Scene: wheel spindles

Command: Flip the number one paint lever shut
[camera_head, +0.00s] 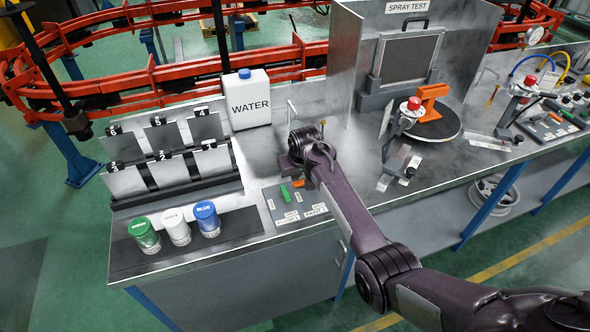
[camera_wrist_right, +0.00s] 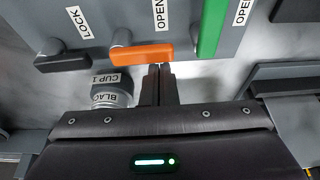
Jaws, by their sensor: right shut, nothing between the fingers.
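A grey lever panel (camera_head: 272,207) lies on the bench with a green lever (camera_head: 285,193) and an orange lever (camera_head: 299,184). In the right wrist view the orange lever (camera_wrist_right: 105,58) lies crosswise, between LOCK and OPEN labels. The green lever (camera_wrist_right: 213,25) runs lengthwise beside an OPEN label. My right gripper (camera_wrist_right: 160,68) is shut and empty, its tips at the orange lever's right end; contact is unclear. My wrist hides the fingers in the head view. My left gripper is out of view.
A cup labelled BLACK CUP 1 (camera_wrist_right: 112,94) stands close beside my right fingers. Green, white and blue paint cups (camera_head: 206,218) stand left of the panel. A WATER container (camera_head: 247,101) and the spray test booth (camera_head: 345,45) stand behind.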

